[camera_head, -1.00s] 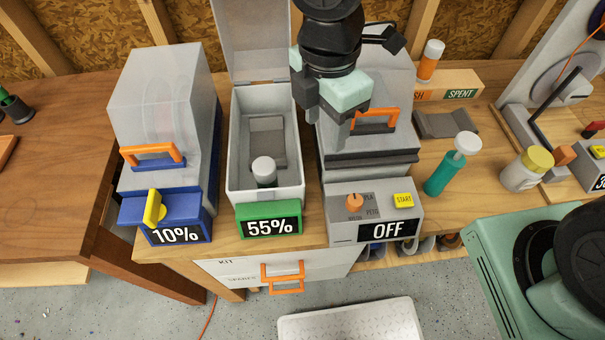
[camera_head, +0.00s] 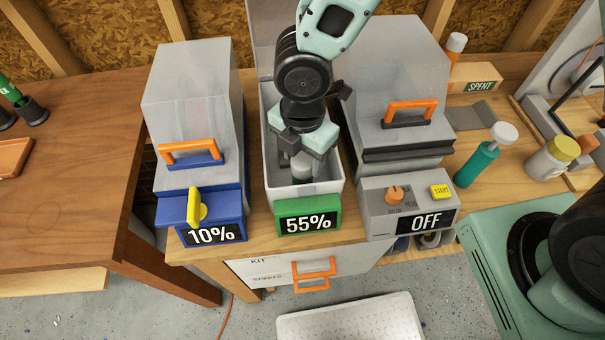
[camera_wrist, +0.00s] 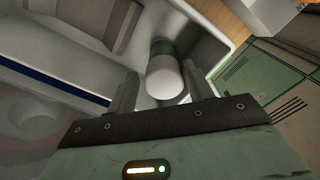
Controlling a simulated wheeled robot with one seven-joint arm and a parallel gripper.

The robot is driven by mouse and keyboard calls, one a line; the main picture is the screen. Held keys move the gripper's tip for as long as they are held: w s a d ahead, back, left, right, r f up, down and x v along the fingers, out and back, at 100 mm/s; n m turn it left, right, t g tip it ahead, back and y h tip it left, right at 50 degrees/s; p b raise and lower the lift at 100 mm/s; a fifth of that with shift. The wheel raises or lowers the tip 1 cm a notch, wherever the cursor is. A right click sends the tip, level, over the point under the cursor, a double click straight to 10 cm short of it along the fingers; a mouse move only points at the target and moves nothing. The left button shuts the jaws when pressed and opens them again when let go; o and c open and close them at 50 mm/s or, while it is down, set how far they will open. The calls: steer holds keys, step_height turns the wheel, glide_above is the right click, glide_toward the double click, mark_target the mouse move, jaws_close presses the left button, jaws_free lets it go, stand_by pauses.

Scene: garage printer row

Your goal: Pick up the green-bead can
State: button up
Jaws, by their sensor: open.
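A small can (camera_head: 302,168) with a pale round top stands in the open grey box (camera_head: 335,190) labelled 55%. In the wrist view the can (camera_wrist: 164,82) shows a white end and a dark green band, matching the green-bead can. My gripper (camera_head: 306,152) is over the box and points down at the can. In the wrist view its two fingers are apart, one on each side of the can's white end. I cannot tell whether either finger touches it. The can's lower part is hidden.
A blue-based box (camera_head: 210,225) marked 10% stands left, and a closed grey box (camera_head: 432,222) marked OFF stands close on the right. A teal bottle (camera_head: 477,165) and a yellow-capped jar (camera_head: 551,160) stand further right. The 55% box's walls surround the gripper closely.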

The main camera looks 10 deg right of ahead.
steer(key=f, duration=0.5)
steer(key=shift+s+f, duration=0.1)
steer(key=shift+s, duration=0.2)
steer(key=c, duration=0.8)
